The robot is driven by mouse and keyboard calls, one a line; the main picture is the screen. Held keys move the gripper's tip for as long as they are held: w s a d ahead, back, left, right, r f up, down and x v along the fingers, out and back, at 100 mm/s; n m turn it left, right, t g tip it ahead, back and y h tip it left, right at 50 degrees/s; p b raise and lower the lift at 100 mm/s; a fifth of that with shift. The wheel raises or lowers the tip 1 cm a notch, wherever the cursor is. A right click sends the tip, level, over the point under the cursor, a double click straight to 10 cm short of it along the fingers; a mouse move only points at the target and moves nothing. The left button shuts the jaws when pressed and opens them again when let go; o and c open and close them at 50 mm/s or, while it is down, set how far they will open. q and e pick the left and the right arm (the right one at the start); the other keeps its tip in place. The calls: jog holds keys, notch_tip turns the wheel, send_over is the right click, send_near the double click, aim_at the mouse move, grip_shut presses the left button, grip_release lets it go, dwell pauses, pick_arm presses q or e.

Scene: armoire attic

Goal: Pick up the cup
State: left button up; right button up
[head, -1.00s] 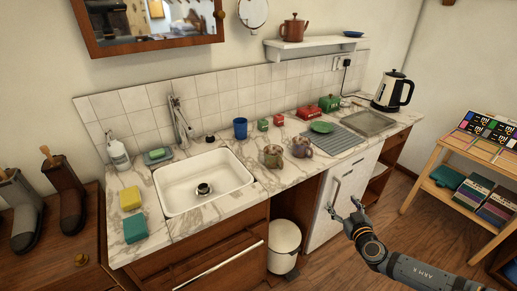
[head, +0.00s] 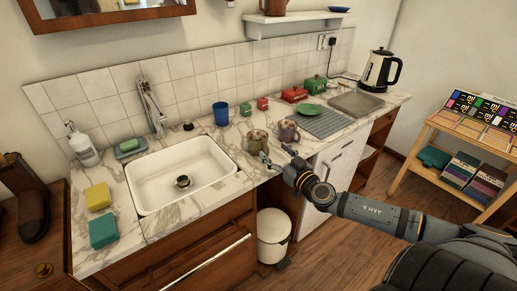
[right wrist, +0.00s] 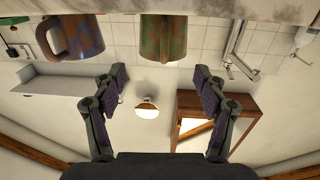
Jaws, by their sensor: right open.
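A greenish-brown mug (head: 257,142) and a purple-brown mug (head: 289,131) stand side by side near the front edge of the marble counter. A plain blue cup (head: 220,113) stands farther back, near the tiles. My right gripper (head: 276,155) is open and empty at the counter's front edge, just in front of the two mugs. In the upside-down right wrist view, the greenish mug (right wrist: 163,40) lies ahead of the gap between the open fingers (right wrist: 158,78), apart from them. The purple mug (right wrist: 82,38) is off to the left there. My left gripper is not in view.
A white sink (head: 185,175) is to the left, with a yellow sponge (head: 98,196) and a teal sponge (head: 103,230) beside it. A bin (head: 273,236) stands below.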

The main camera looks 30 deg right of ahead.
aim_at(268, 147)
jog(key=shift+w+f+b, duration=0.1)
jog(key=shift+w+b, duration=0.15)
jog(key=shift+b, duration=0.05)
jog(key=w, duration=0.2)
jog(key=shift+w+a, duration=0.25)
jog(key=shift+w, duration=0.15)
jog(key=shift+w+d+r+p, duration=0.1)
jog(key=shift+w+r+p, duration=0.1)
jog(key=shift+w+p, duration=0.15)
jog(key=shift+w+f+p, duration=0.1)
jog(key=shift+w+p, duration=0.2)
jog(key=shift+w, duration=0.2)
jog(key=shift+w+f, duration=0.1)
grip_shut()
